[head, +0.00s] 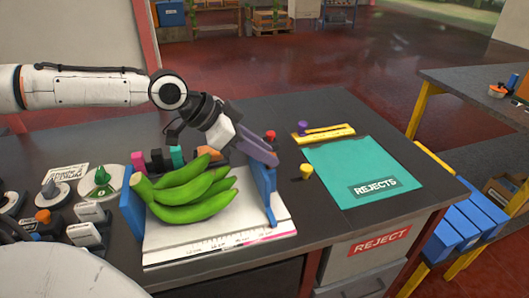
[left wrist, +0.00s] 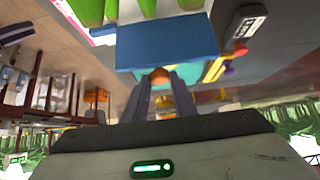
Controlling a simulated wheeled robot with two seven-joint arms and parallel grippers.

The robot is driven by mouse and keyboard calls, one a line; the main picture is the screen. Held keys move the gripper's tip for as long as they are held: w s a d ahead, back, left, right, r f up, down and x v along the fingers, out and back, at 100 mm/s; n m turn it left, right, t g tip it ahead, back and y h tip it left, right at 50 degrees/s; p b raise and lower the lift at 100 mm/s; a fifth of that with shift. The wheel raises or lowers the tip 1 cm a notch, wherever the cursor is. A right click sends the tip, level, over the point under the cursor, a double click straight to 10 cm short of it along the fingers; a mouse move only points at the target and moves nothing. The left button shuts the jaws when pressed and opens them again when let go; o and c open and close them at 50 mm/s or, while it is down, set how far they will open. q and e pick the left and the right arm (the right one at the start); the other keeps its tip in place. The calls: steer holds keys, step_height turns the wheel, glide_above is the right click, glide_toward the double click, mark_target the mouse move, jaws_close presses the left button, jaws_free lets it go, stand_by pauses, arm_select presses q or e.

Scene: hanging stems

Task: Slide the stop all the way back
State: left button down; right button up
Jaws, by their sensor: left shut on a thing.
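The stop (head: 264,192) is an upright blue plate at the right end of a white measuring board (head: 205,240). Green bananas (head: 192,192) lie on the board between it and a second blue plate (head: 131,208) at the left. My left gripper (head: 274,158) reaches in from the left over the bananas, its fingers at the top of the stop. In the left wrist view the fingertips close around a round orange knob (left wrist: 159,75) in front of the stop's blue face (left wrist: 165,42). My fingers hide the knob in the head view. My right gripper is not in view.
A teal REJECTS mat (head: 345,165), a yellow slotted piece (head: 325,133) and a small yellow knob (head: 306,172) lie to the right. A red knob (head: 270,135) shows just behind my fingers. Dials and switches (head: 60,215) crowd the table's left.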

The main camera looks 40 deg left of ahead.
arm_select(q)
steer(key=c, duration=1.5)
jaws_free()
steer(key=shift+r, duration=0.1)
steer(key=shift+p+v, duration=0.65)
steer(key=shift+v, duration=0.25)
steer(key=p+v, duration=0.3)
steer(key=v, duration=0.5)
steer(key=shift+s+a, duration=0.1)
steer(key=shift+a, duration=0.05)
